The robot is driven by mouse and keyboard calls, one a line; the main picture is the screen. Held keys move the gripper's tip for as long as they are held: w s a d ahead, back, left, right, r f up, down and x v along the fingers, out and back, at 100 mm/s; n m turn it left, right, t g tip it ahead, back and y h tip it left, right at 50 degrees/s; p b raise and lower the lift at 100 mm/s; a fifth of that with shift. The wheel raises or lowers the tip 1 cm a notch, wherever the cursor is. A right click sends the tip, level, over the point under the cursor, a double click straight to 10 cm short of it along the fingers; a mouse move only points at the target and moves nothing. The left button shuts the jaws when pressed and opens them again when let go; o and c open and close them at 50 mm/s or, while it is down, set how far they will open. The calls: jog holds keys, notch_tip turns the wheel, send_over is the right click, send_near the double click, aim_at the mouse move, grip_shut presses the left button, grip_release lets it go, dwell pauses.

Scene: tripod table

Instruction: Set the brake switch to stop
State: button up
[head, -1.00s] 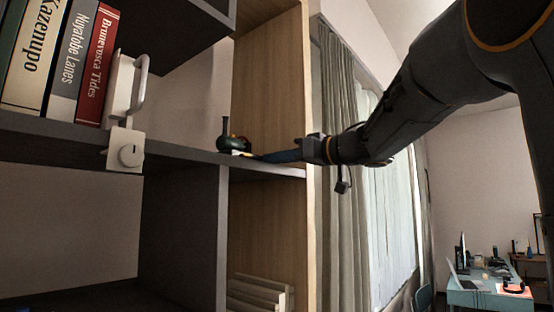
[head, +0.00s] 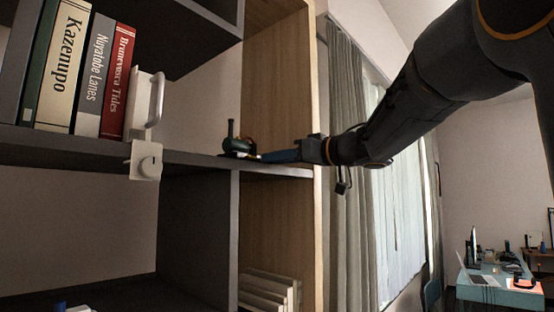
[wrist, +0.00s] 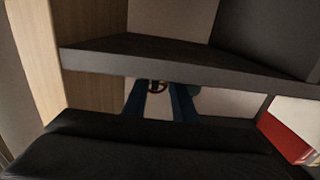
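My gripper (head: 264,157) reaches in from the right at shelf height in the head view, its blue fingers pointing left. In the wrist view its two dark blue fingers (wrist: 160,98) stand apart, with a small reddish-brown ring-like shape (wrist: 157,86) showing between or beyond them. A small dark green object with an upright black stem (head: 236,147) sits on the shelf just left of the fingertips; I cannot tell whether they touch. I cannot tell which of these is the brake switch, and no stop marking is legible.
The dark shelf (head: 205,160) runs below several upright books (head: 85,70) and a white piece with a handle (head: 146,108). A wooden side panel (head: 275,90) rises behind my fingers. Curtains (head: 350,170) and a desk (head: 500,287) are farther right.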

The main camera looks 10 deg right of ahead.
jog(key=b+v, duration=0.2)
jog(key=v, duration=0.6)
dwell(0.5)
